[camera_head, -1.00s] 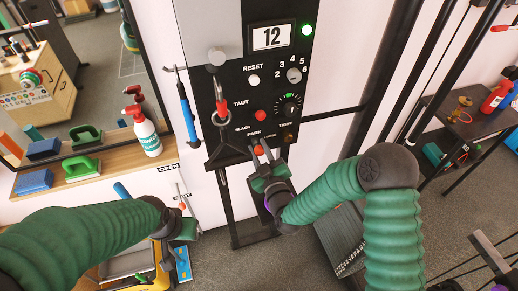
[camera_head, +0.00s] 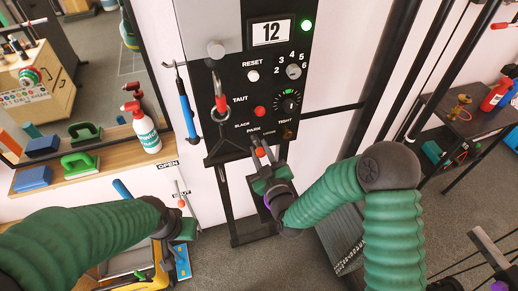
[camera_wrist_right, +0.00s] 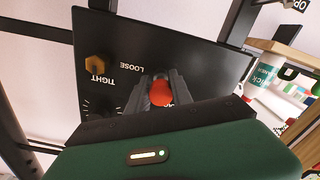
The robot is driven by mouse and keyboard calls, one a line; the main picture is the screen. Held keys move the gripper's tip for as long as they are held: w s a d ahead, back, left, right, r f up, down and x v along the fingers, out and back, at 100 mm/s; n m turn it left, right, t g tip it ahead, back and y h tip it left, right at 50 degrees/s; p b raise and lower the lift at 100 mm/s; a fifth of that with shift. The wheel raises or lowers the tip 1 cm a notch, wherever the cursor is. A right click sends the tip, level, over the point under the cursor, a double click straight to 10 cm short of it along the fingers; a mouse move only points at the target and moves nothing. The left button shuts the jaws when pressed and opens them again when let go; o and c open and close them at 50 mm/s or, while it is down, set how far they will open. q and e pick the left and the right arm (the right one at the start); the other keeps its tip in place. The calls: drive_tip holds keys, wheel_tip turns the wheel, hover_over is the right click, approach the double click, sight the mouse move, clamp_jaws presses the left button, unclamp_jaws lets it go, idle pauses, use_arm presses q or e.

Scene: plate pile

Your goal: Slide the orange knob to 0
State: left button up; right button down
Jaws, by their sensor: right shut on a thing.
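The orange knob (camera_wrist_right: 161,93) sits between the two fingers of my right gripper in the right wrist view, at the edge of the black panel (camera_wrist_right: 190,45). The fingers are shut on it. In the head view my right gripper (camera_head: 264,156) is at the panel's lower end, below the word PARK, with the knob's red-orange tip between its fingers. The scale for the knob, and any 0 mark, cannot be made out. My left gripper (camera_head: 184,226) is low at the left, by a small red-orange ball (camera_head: 181,204); its jaws are too unclear to judge.
A spray bottle (camera_head: 145,130) stands on the wooden shelf.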

drive_tip(key=shift+s+r, duration=0.1)
drive_tip(key=shift+s, duration=0.3)
use_arm(q)
drive_tip(key=shift+s+d, duration=0.15)
drive_tip(key=shift+s, duration=0.05)
use_arm(e)
drive_tip(key=shift+w, duration=0.1)
drive_tip(key=c, duration=1.4)
unclamp_jaws()
use_arm(q)
drive_tip(key=shift+s, duration=0.15)
use_arm(e)
drive_tip(key=shift+o, duration=1.4)
use_arm(q)
drive_tip(key=shift+w+p+v, duration=0.2)
drive_tip(key=shift+p+v, duration=0.75)
drive_tip(key=shift+p, duration=0.1)
use_arm(e)
drive_tip(key=v, duration=1.2)
use_arm(q)
drive_tip(key=shift+r, duration=0.1)
